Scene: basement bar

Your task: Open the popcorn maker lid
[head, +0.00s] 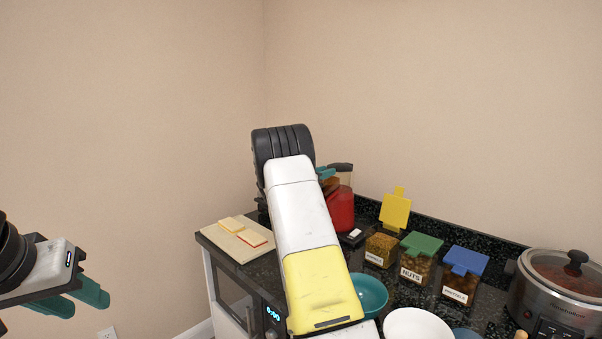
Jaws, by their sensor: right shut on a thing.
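The popcorn maker (341,212) is the red appliance near the back corner of the counter, partly hidden behind my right arm. An amber, clear-looking part and a black handle-like piece (341,167) show at its top. My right gripper (325,173) is at the upper part of the popcorn maker, its teal fingertips just showing past the arm. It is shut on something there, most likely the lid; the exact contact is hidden. My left gripper (78,299) is at the far left, away from the counter, with its teal fingers apart and empty.
A board (232,241) with slices lies at the counter's left end. Lidded jars, including the nuts jar (416,268), stand right of the popcorn maker; one yellow lid (396,212) is raised. A teal bowl (370,294), a white bowl (417,325) and a slow cooker (560,300) crowd the front right.

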